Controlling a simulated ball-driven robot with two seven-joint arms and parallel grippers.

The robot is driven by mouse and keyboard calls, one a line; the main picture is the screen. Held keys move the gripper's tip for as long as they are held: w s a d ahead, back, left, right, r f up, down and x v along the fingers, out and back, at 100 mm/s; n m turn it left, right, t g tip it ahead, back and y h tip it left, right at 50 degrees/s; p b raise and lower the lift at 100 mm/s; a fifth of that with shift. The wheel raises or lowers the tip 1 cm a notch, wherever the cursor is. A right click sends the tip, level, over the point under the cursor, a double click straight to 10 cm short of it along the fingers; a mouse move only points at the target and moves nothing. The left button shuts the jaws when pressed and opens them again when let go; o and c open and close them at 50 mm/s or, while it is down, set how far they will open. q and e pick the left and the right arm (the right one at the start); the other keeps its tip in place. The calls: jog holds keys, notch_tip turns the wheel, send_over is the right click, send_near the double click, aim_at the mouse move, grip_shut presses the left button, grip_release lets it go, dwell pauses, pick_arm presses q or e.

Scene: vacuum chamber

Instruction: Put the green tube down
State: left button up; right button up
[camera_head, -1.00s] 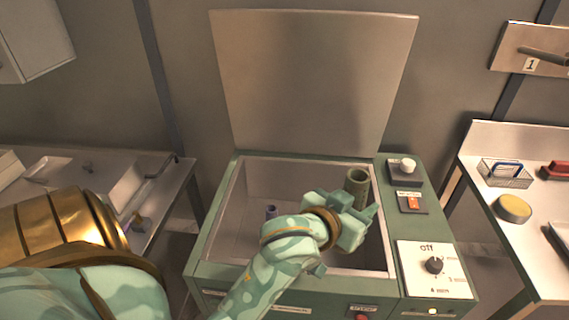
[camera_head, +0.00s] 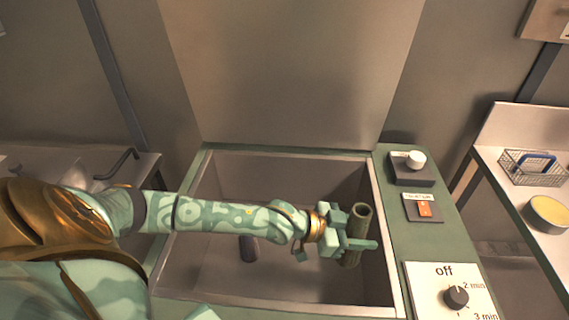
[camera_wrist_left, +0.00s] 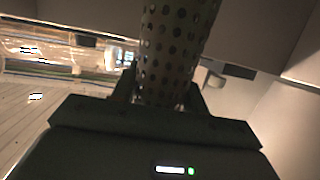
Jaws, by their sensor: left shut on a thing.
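The green tube (camera_head: 360,222) is upright, with an open round top, in the right part of the open chamber. My left gripper (camera_head: 352,242) is shut on the tube around its middle, inside the chamber opening. In the left wrist view the tube (camera_wrist_left: 176,45) is perforated with rows of holes and stands between the fingers of my left gripper (camera_wrist_left: 165,92). Whether the tube's lower end touches the chamber floor cannot be told. My right gripper is not in view.
The chamber (camera_head: 270,154) has a raised lid (camera_head: 290,70) behind it. A dark cylinder (camera_head: 249,248) lies inside below my left forearm. A dial panel (camera_head: 452,292), an orange switch (camera_head: 424,208) and a white knob (camera_head: 415,159) are on the right rim. The right table holds a wire basket (camera_head: 535,168).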

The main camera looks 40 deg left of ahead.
pick_arm(q)
jog(key=a+f+b, duration=0.1)
jog(key=a+f, duration=0.5)
jog(key=a, duration=0.2)
notch_tip(320, 180, down, 9)
jog(key=b, duration=0.4)
jog(key=shift+s, duration=0.2)
jog(key=shift+b, duration=0.3)
jog(key=shift+f, duration=0.2)
jog(key=o, duration=1)
jog(key=shift+r, duration=0.1)
